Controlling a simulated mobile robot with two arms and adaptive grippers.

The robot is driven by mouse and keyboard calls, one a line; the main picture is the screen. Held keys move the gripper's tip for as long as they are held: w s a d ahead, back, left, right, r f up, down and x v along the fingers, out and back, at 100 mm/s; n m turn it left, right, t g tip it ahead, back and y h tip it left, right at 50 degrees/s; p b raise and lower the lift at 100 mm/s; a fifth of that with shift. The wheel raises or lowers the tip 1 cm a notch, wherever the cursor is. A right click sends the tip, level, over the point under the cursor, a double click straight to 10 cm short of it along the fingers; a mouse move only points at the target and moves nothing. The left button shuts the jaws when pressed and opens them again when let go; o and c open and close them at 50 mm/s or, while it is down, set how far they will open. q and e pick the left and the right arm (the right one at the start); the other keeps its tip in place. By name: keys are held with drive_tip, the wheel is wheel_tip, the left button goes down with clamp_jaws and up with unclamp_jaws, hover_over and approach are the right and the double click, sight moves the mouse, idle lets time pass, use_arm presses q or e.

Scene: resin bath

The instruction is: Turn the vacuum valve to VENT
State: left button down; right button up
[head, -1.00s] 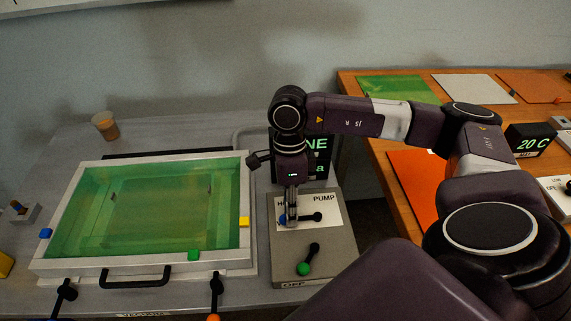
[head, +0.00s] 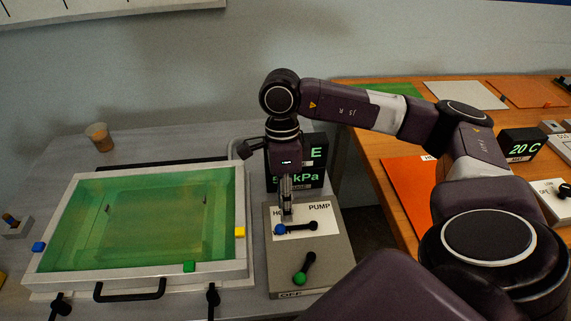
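The valve box (head: 325,262) is grey with a white label plate (head: 322,213). On the plate I read PUMP and the start of a word, "HO"; my gripper covers the rest. The valve lever (head: 297,228) is black with a blue tip and points left from its black pivot. My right gripper (head: 287,214) points down just behind the blue tip, seemingly apart from it. Its fingers look close together, but whether they are shut is unclear. No VENT mark can be read. My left gripper is out of view.
A second lever with a green tip (head: 300,278) sits lower on the box by OFF. A dark display (head: 312,180) showing kPa stands behind, partly covered by my arm. The green resin bath (head: 140,222) is left, with a cup (head: 100,139) behind. A wooden table (head: 400,148) is right.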

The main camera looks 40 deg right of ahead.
wheel_tip(320, 180, up, 7)
drive_tip(key=w, duration=0.1)
drive_tip(key=shift+d, duration=0.35)
drive_tip(key=shift+f, duration=0.1)
